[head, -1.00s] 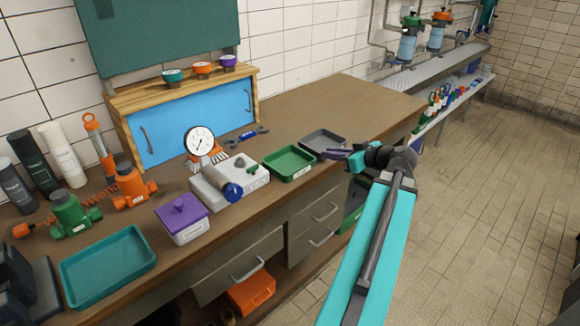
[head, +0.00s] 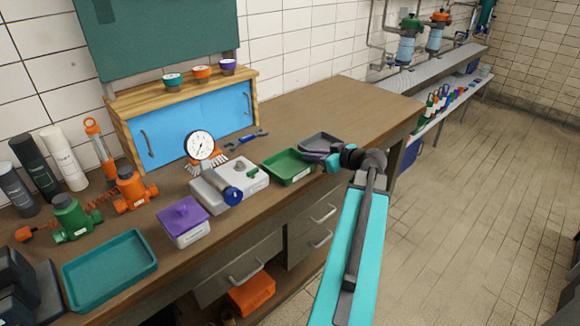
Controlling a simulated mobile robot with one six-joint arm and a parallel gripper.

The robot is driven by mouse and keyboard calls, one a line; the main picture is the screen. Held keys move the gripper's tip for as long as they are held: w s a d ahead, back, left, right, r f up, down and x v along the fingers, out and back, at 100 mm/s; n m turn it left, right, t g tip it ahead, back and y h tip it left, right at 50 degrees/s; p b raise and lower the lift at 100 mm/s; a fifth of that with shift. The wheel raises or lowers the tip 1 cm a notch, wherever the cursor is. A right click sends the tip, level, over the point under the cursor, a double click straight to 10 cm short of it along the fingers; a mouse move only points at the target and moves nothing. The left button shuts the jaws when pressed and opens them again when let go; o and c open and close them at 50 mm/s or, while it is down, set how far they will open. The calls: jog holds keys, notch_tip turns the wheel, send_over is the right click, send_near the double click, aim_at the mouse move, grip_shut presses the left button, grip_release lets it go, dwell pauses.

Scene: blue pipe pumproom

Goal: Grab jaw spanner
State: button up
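The jaw spanner (head: 247,138) appears to be the small item with a blue handle and dark ends. It lies on the wooden bench just in front of the blue cabinet's right end, to the right of the pressure gauge. My gripper (head: 312,156) is at the bench's front side, by the grey tray, to the right of and nearer than the spanner. It is apart from the spanner. Its dark fingers are small and seen side-on, so their opening does not show clearly.
A grey tray (head: 326,140) sits partly behind my gripper, with a green tray (head: 290,166) left of it. The pressure gauge (head: 200,146) stands behind a grey-white device (head: 243,172). The blue cabinet (head: 190,126) backs the spanner. The bench's far right is clear.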

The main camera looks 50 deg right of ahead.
jog(key=shift+w, duration=0.15)
jog(key=shift+w+f+p, duration=0.3)
jog(key=shift+w+p, duration=0.15)
jog(key=shift+w, duration=0.2)
jog(key=shift+p+x, duration=0.6)
jog(key=shift+x, duration=1.2)
jog(key=shift+s+a+f, duration=0.1)
jog(key=shift+f, duration=0.05)
grip_shut()
dwell(0.4)
jog(key=shift+r+b, duration=1.05)
jog(key=shift+r, duration=4)
